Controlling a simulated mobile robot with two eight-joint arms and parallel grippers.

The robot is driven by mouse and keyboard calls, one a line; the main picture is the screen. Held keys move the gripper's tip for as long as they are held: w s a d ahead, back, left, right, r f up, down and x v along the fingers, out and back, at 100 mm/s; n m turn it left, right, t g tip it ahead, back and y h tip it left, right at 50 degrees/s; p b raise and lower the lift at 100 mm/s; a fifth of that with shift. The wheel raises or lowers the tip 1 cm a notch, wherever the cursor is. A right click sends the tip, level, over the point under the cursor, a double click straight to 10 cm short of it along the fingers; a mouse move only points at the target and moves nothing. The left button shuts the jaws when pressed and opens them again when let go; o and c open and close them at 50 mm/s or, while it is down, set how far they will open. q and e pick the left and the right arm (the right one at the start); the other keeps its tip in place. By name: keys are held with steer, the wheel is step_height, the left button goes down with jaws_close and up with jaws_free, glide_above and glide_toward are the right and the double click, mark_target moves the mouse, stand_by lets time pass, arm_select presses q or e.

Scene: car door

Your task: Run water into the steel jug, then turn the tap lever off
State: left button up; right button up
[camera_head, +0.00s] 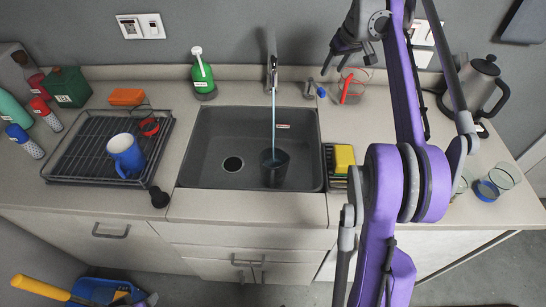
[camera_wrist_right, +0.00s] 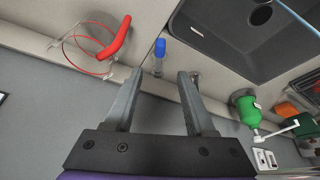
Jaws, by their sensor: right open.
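A dark grey jug (camera_head: 274,172) stands in the right part of the sink (camera_head: 222,130). A blue water stream (camera_head: 274,120) runs from the tap (camera_head: 272,68) down to the jug's mouth; the water level inside cannot be made out. A small blue-ended piece (camera_head: 320,91) is on the counter just right of the tap; it also shows in the right wrist view (camera_wrist_right: 160,48). I cannot tell whether it is the tap lever. My right gripper (camera_head: 346,62) is above the counter behind the sink, right of the tap. Its fingers (camera_wrist_right: 160,76) are open and empty, pointing toward the blue-ended piece.
A clear jug with a red handle (camera_head: 351,92) stands close to my right gripper. A kettle (camera_head: 478,85) is at the right. A green soap bottle (camera_head: 203,76) is left of the tap. A rack (camera_head: 88,150) holds a blue mug (camera_head: 126,155). A yellow sponge (camera_head: 344,157) sits right of the sink.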

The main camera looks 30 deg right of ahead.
mark_target(321, 89)
steer(key=p+x, duration=0.2)
steer(key=x, duration=0.8)
steer(key=shift+w+f+p, duration=0.1)
steer(key=shift+f+p, duration=0.25)
steer(key=shift+c, duration=0.3)
jaws_close()
stand_by(1.2)
